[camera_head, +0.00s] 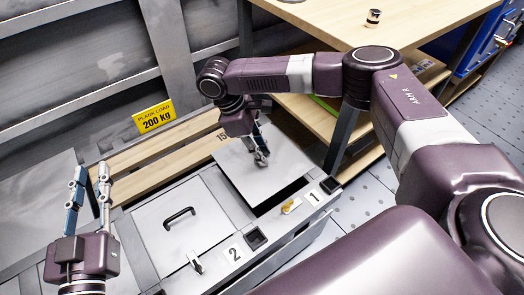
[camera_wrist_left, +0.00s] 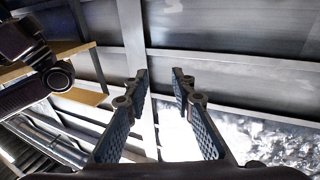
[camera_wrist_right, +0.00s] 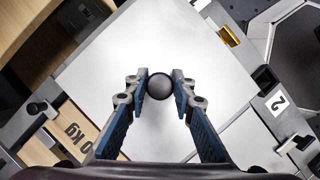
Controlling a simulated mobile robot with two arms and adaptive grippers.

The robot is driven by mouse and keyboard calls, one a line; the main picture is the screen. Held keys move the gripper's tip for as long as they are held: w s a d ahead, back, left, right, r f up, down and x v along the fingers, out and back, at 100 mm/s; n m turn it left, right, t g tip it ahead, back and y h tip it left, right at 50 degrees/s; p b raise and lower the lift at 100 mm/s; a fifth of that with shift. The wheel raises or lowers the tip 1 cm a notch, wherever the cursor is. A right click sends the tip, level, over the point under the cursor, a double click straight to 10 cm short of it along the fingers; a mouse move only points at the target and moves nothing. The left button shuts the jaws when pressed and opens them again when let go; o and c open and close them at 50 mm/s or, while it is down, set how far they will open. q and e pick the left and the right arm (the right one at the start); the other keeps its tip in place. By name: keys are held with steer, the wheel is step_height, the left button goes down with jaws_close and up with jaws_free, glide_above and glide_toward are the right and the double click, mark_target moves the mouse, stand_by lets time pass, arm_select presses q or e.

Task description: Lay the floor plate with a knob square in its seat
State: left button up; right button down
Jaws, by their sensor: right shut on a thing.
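The floor plate (camera_head: 285,175) is a flat light-grey square with a dark round knob (camera_wrist_right: 159,86). My right gripper (camera_head: 262,157) is shut on the knob and holds the plate over the seat (camera_head: 222,196) marked 1. The plate also fills the middle of the right wrist view (camera_wrist_right: 150,50). My left gripper (camera_head: 90,182) is open and empty, away to the left.
A neighbouring plate with a black handle (camera_head: 180,215) lies in the seat marked 2. Latches (camera_head: 291,206) line the frame's near edge. Wooden planks (camera_head: 165,150) run behind. A wooden workbench (camera_head: 400,20) stands at the back right with a small object (camera_head: 374,17).

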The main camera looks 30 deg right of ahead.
arm_select(q)
steer(key=shift+s+a+f+g+y+p, duration=0.1)
steer(key=shift+f+g, duration=0.15)
steer(key=shift+f, duration=0.3)
steer(key=shift+w+a+f+g+y+p, duration=0.1)
steer(key=shift+f+g, duration=0.1)
steer(key=shift+f, duration=0.4)
steer(key=shift+s+a+f+g+y+p, duration=0.1)
steer(key=shift+f+g, duration=0.15)
steer(key=shift+f, duration=0.3)
arm_select(e)
steer(key=shift+r, duration=0.1)
arm_select(q)
steer(key=shift+a+f+g, duration=0.1)
steer(key=shift+f+g, duration=0.2)
steer(key=shift+f, duration=0.2)
steer(key=shift+f, duration=0.1)
steer(key=shift+s+a+f+g, duration=0.15)
steer(key=shift+f+g, duration=0.1)
steer(key=shift+f, duration=0.2)
steer(key=shift+s+f+g, duration=0.15)
steer(key=shift+f+g, duration=0.1)
steer(key=shift+f, duration=0.15)
steer(key=shift+p, duration=0.35)
